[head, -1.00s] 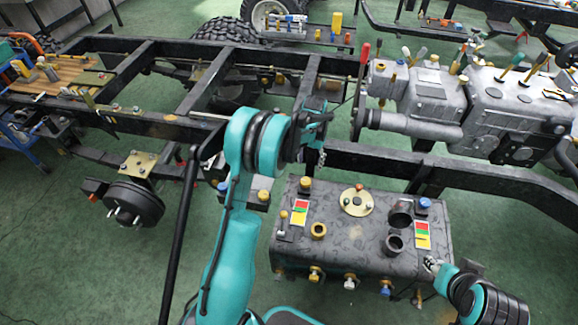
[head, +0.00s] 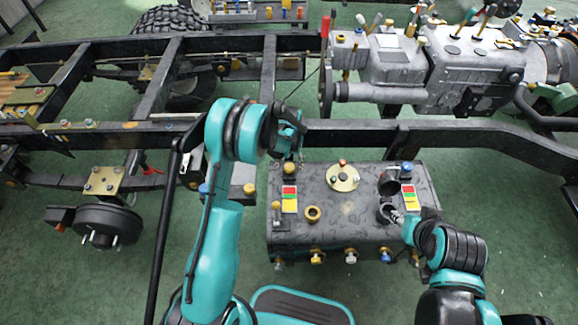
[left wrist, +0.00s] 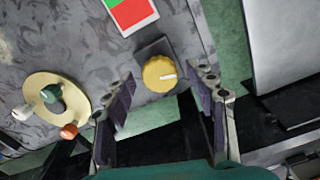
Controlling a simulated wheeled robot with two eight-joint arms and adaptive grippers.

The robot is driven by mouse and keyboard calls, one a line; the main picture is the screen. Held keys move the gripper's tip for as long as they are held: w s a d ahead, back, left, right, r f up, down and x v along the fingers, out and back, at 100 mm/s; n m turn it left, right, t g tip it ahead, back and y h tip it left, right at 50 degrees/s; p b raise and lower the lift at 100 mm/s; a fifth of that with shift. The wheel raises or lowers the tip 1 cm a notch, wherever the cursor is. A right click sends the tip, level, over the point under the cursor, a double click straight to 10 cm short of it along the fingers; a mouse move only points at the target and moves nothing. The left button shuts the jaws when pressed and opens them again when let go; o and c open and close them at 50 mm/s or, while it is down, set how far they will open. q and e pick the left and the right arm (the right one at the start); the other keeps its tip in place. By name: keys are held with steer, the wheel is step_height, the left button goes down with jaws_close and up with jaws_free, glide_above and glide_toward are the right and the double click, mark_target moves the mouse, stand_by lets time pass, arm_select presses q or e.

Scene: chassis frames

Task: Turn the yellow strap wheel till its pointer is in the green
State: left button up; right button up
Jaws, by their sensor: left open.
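The yellow strap wheel (left wrist: 160,73) sits on a dark square base at the back left of the grey tank (head: 340,215); it also shows in the head view (head: 289,169). A white pointer mark on it points right in the left wrist view. A red, green and yellow card (left wrist: 130,10) lies beside it, also in the head view (head: 290,199). My left gripper (left wrist: 162,100) is open, its fingers either side of the wheel in the picture, with no contact visible. My right gripper (head: 401,219) is by a black filler neck; its fingers are too small to judge.
A round cream plate (left wrist: 42,108) with small knobs is on the tank top. A second card (head: 408,196) and a brass ring (head: 312,214) are also there. A black chassis rail (head: 350,135) runs behind the tank.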

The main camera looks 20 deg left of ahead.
arm_select(q)
steer(key=shift+f, duration=0.1)
steer(key=c, duration=1.2)
steer(key=shift+o, duration=0.2)
steer(key=shift+m, duration=0.4)
steer(key=m, duration=0.2)
steer(key=shift+m+b, duration=0.4)
steer(key=shift+m, duration=1.5)
steer(key=o, duration=1.2)
steer(key=shift+c, duration=0.2)
